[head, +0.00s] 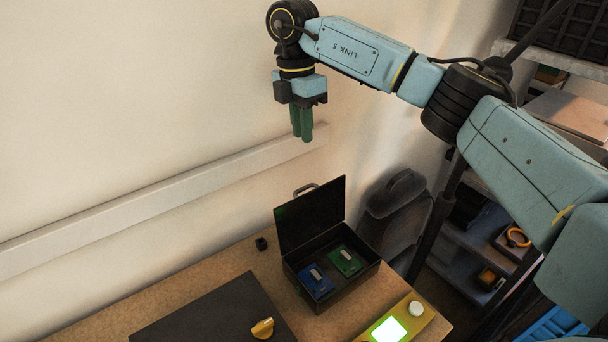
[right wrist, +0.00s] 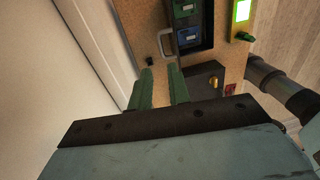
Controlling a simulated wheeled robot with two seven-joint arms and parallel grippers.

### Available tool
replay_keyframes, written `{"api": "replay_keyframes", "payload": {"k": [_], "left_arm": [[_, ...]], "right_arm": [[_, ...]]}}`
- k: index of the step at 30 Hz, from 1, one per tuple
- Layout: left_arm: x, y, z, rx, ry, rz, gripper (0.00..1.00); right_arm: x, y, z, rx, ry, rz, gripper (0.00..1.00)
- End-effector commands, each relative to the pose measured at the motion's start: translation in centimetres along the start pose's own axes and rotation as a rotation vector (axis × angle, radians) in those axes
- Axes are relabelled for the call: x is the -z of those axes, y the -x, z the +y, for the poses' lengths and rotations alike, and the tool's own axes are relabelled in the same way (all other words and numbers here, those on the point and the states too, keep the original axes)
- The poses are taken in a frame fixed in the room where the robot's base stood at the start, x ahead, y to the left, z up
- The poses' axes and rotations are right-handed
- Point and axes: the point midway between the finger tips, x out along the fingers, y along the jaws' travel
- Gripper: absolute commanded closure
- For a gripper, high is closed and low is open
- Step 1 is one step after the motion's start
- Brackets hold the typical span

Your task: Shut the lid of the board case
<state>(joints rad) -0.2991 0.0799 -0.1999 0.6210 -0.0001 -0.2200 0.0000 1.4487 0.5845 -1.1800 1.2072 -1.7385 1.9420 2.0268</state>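The black board case (head: 335,290) stands on the wooden table in the head view. Its lid (head: 310,213) is open and stands roughly upright, with a grey handle (head: 305,188) showing behind its top edge. A blue board (head: 317,282) and a green board (head: 347,261) lie inside. The handle (right wrist: 166,42) and case interior also show in the right wrist view. My right gripper (head: 302,138) hangs above the lid, clear of it, fingers pointing down. Its green fingers (right wrist: 161,80) are apart with nothing between them. My left gripper is not in view.
A dark panel (head: 215,315) with a yellow knob (head: 263,328) lies left of the case. A yellow device (head: 415,325) with a lit green screen is at the front right. A small black block (head: 262,244) sits near the wall. A white rail (head: 150,205) runs along the wall.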

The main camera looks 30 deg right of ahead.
Motion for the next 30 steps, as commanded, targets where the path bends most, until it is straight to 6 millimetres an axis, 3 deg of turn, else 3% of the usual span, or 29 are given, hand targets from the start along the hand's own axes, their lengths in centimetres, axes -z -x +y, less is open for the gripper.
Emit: {"api": "replay_keyframes", "payload": {"k": [15, 21, 30], "left_arm": [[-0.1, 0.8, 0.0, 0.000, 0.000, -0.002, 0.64], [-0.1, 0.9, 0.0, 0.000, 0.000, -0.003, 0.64], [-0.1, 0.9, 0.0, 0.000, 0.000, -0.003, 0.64]], "right_arm": [[0.2, -10.2, -0.1, 0.002, 0.005, 0.004, 0.82], [0.2, -11.9, 0.0, -0.001, 0.005, 0.004, 0.82], [0.2, -12.2, 0.0, -0.001, 0.006, 0.004, 0.82]]}}
